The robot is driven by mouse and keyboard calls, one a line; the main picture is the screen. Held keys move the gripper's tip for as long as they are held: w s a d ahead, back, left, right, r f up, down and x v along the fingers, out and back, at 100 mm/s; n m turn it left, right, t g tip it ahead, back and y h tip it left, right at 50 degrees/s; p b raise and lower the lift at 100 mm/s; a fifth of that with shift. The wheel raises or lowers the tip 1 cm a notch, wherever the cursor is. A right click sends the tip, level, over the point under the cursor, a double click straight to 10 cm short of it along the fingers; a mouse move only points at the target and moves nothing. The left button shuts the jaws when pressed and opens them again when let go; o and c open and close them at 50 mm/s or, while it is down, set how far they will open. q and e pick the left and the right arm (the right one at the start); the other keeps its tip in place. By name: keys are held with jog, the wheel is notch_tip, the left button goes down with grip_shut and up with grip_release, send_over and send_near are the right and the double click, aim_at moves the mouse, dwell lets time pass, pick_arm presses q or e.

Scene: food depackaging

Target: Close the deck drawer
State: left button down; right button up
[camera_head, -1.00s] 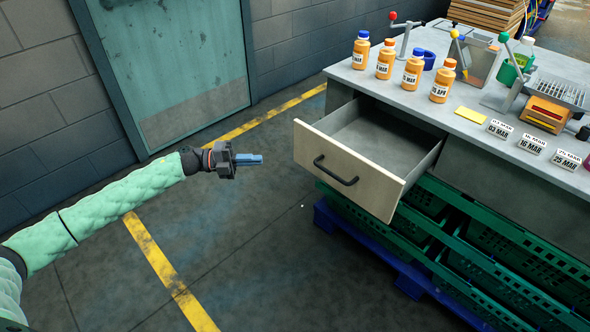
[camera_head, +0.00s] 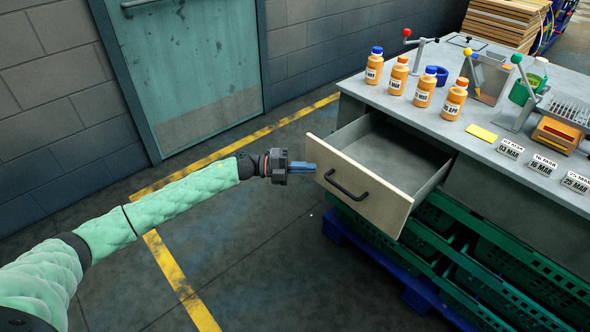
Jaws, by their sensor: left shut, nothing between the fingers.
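The deck drawer (camera_head: 365,185) stands open from the left end of the grey workbench. Its pale front has a dark bar handle (camera_head: 346,186), and the inside that shows is empty. My left gripper (camera_head: 303,167) is shut and empty, with its blue fingertips pointing right at the left part of the drawer front. The fingertips look very close to the front; I cannot tell whether they touch it. My right gripper is not in view.
Several orange bottles (camera_head: 423,88) stand on the workbench top (camera_head: 480,110) above the drawer, with date cards (camera_head: 510,148) to the right. Green crates (camera_head: 500,262) on a blue pallet (camera_head: 415,292) sit below. The floor to the left is clear.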

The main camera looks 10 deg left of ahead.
aim_at(356, 129)
pick_arm(q)
jog(key=shift+w+d, duration=0.2)
jog(key=shift+w, duration=0.15)
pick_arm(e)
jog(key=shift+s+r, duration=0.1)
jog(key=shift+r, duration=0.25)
pick_arm(q)
jog(key=shift+d, duration=0.1)
